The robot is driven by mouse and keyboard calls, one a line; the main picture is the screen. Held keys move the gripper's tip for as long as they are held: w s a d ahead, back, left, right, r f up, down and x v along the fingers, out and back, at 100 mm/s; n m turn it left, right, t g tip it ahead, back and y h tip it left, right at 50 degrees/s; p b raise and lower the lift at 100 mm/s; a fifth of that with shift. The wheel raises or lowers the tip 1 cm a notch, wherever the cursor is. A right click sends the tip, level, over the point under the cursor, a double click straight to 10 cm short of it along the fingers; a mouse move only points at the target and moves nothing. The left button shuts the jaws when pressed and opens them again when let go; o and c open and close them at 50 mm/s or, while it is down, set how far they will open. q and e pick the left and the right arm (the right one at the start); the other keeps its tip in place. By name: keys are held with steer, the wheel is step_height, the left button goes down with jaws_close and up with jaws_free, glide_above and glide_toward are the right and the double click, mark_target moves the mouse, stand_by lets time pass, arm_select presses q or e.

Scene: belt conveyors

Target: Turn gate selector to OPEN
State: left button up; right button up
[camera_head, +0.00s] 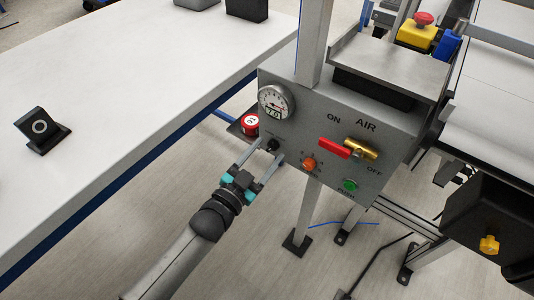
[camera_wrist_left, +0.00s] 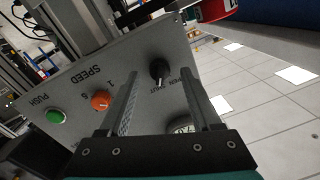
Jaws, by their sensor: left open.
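The gate selector is a small black knob (camera_head: 273,145) low on the left part of the grey control panel (camera_head: 310,123). In the left wrist view the knob (camera_wrist_left: 159,69) stands beside small OPEN and SHUT lettering. I cannot tell surely which word it points at. My left gripper (camera_head: 269,152) is open, with its fingers reaching up to the panel around the knob in the head view. In the left wrist view the knob shows between the fingertips (camera_wrist_left: 160,70); contact is not clear. My right gripper is not in view.
The panel also carries a gauge (camera_head: 275,103), a red-handled AIR valve (camera_head: 335,148), an orange SPEED knob (camera_head: 309,164) and a green push button (camera_head: 349,185). A red round item (camera_head: 250,124) sits left of the selector. A white table (camera_head: 130,75) is at left.

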arm_select(q)
steer(key=shift+w+d, duration=0.2)
steer(key=shift+w, duration=0.15)
jaws_close()
stand_by(0.4)
